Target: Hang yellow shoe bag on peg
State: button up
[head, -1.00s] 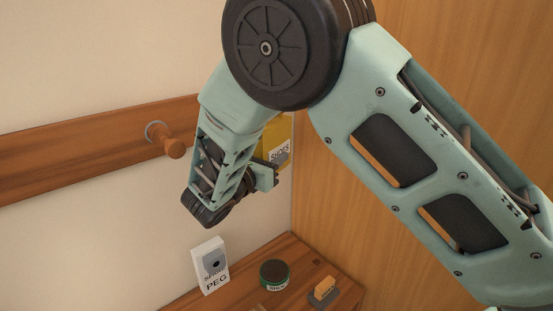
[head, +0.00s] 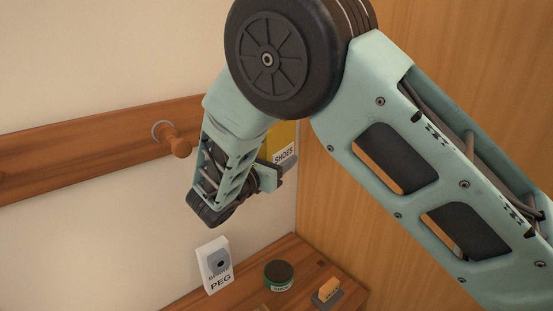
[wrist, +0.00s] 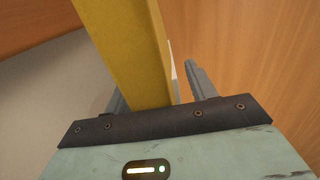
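The yellow shoe bag (head: 283,135) shows in the head view behind my forearm, close to the wood panel. Its white "SHOES" label faces out; its left and lower parts are hidden. The wooden peg (head: 178,147) sticks out of the wall rail to the left, bare. My gripper (head: 287,166) is at the lower part of the bag. In the wrist view the yellow bag (wrist: 135,50) passes between the fingers of my gripper (wrist: 155,82). The right finger stands apart from it with a narrow gap, so the gripper looks open. The bag hides much of the left finger.
A wooden rail (head: 75,158) runs along the pale wall. Below, a wooden shelf (head: 245,301) carries a white box marked "PEG" (head: 217,280), a round dark tin (head: 279,275) and a small brush (head: 328,291). A wood panel (head: 325,200) closes the right side.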

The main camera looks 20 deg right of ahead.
jog(key=b+v, duration=0.5)
jog(key=v, duration=1.2)
jog(key=s+d+f+m+g+y, duration=0.4)
jog(key=s+d+f+m+g, duration=0.1)
jog(key=s+d+g, duration=0.3)
jog(key=s+f+m+g+y, duration=0.2)
jog(key=s+m+y, duration=0.8)
jog(key=s, duration=0.7)
jog(key=m+g, duration=0.1)
jog(key=m, duration=0.1)
jog(key=shift+d+f+m+y, duration=0.3)
jog(key=shift+d+m+y, duration=0.05)
jog(key=shift+m+y, duration=0.05)
